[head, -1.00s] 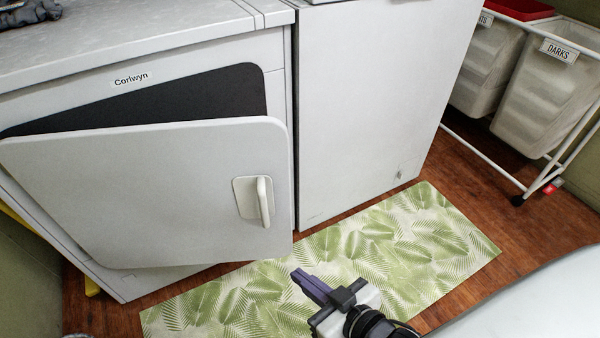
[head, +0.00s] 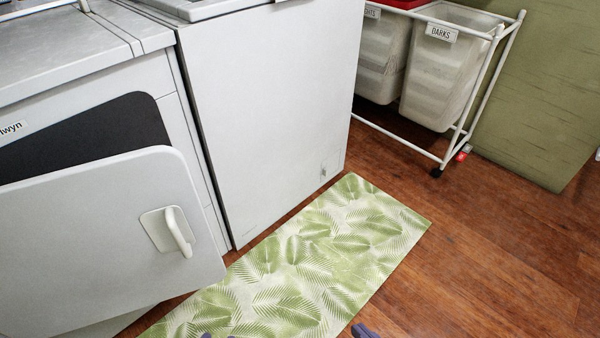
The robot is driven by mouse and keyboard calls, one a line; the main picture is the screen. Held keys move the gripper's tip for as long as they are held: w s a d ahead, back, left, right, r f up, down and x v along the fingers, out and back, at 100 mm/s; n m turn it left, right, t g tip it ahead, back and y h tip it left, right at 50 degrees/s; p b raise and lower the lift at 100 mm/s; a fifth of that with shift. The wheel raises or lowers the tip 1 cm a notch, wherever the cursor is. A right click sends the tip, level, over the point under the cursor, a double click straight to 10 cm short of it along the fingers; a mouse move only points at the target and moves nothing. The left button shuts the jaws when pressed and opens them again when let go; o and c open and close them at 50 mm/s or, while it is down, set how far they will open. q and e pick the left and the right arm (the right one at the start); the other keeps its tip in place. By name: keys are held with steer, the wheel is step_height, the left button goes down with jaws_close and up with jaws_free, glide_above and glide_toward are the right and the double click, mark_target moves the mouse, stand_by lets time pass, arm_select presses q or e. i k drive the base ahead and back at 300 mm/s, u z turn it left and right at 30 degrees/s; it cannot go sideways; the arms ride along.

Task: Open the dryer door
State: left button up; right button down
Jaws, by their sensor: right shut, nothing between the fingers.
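The dryer (head: 60,83) is the white machine at the left with a partly cut-off "lwyn" label. Its door (head: 80,235) stands partly open, tilted out from the front, with the dark opening (head: 85,135) showing above it. The pale door handle (head: 178,232) is near the door's right edge, with nothing touching it.
A second white appliance (head: 270,110) stands right of the dryer. A patterned leaf mat (head: 310,250) lies on the wood floor. A white-framed cart with bins (head: 440,70) stands at the back right beside a green panel (head: 535,100). The floor at the right (head: 500,260) is clear.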

mark_target(81, 245)
steer(key=z, duration=1.05)
steer(key=i, duration=0.8)
steer(key=u, duration=2.9)
